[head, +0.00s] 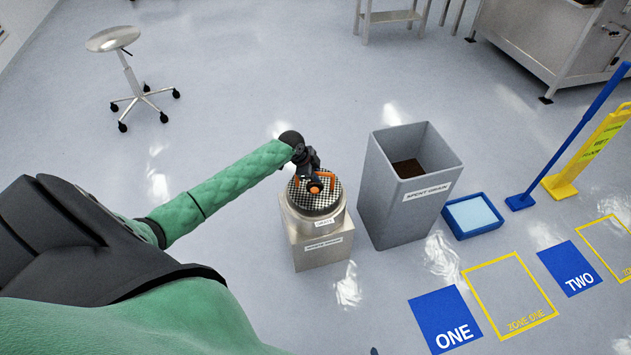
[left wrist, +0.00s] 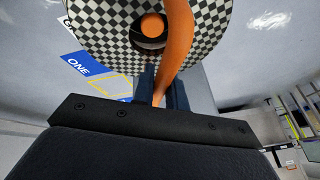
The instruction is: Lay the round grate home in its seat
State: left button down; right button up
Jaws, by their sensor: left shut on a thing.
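The round grate (head: 318,203) is a black-and-white checkered disc with an orange handle (head: 332,182) and a round orange knob at its middle. It is over the top of a labelled steel cylinder (head: 306,224); whether it rests flush or is held a little above, I cannot tell. My left gripper (head: 313,177) is above the disc, shut on the orange handle. In the left wrist view the grate (left wrist: 101,30) fills the top, and the handle (left wrist: 178,40) runs down between my fingers (left wrist: 160,90). The seat's rim is mostly hidden. My right gripper is out of view.
The cylinder stands on a steel box (head: 322,254). A tall grey bin (head: 385,210) stands close on its right, with a blue tray (head: 472,234) beyond. Marked floor zones lie at lower right. A stool (head: 115,39) stands at upper left. Floor between is clear.

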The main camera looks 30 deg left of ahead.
pick_arm(q)
notch_tip(320, 180, down, 3)
jog(key=shift+f, duration=0.3)
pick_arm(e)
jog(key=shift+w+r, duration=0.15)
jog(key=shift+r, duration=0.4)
pick_arm(q)
jog(key=shift+f, duration=0.1)
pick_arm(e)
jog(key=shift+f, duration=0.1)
pick_arm(q)
jog(key=c, duration=1.5)
grip_release()
jog(key=shift+o, duration=0.5)
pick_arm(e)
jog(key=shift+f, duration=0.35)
